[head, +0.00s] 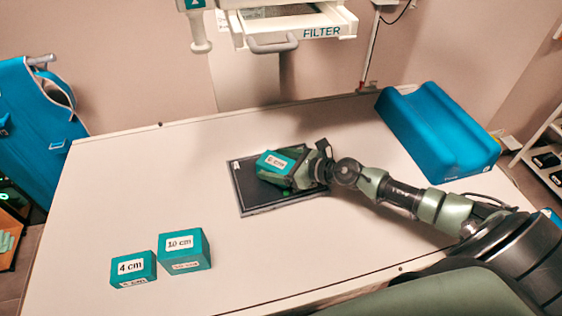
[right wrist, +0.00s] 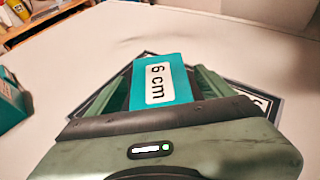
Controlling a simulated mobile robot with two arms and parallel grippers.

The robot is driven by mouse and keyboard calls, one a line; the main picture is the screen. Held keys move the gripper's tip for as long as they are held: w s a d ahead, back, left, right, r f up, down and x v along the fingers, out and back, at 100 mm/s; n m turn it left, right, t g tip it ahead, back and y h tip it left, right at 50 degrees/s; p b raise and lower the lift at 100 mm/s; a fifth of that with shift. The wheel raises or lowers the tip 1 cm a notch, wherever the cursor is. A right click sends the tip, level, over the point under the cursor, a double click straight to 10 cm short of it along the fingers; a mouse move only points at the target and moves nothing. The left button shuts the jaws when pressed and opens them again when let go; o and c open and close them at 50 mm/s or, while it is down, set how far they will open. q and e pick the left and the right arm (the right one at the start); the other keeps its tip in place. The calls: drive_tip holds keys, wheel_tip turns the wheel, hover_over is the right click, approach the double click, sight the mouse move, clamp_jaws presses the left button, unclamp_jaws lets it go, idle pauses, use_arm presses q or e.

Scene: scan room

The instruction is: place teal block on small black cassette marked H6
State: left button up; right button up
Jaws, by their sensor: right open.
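The teal block marked 6 cm (head: 274,161) is over the small black cassette (head: 262,201), which lies flat on the white table. The block also shows in the right wrist view (right wrist: 160,80), with its label up. My right gripper (head: 279,173) is low over the cassette. Its green fingers are open on either side of the block. The gripper hides the block's base, so I cannot tell whether the block touches the cassette. The cassette's label is too small or covered to read. My left gripper is not in view.
Two more teal blocks, 4 cm (head: 132,268) and 10 cm (head: 184,249), stand at the table's front left. A blue foam positioner (head: 440,130) lies at the back right. A filter housing (head: 295,24) hangs behind the table.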

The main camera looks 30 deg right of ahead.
drive_tip(key=shift+s+r, duration=0.1)
drive_tip(key=shift+r, duration=0.1)
drive_tip(key=b+v, duration=0.3)
drive_tip(key=v, duration=0.7)
drive_tip(key=shift+f+b, duration=0.15)
drive_tip(key=shift+b, duration=0.15)
drive_tip(key=shift+v, duration=0.95)
idle(1.2)
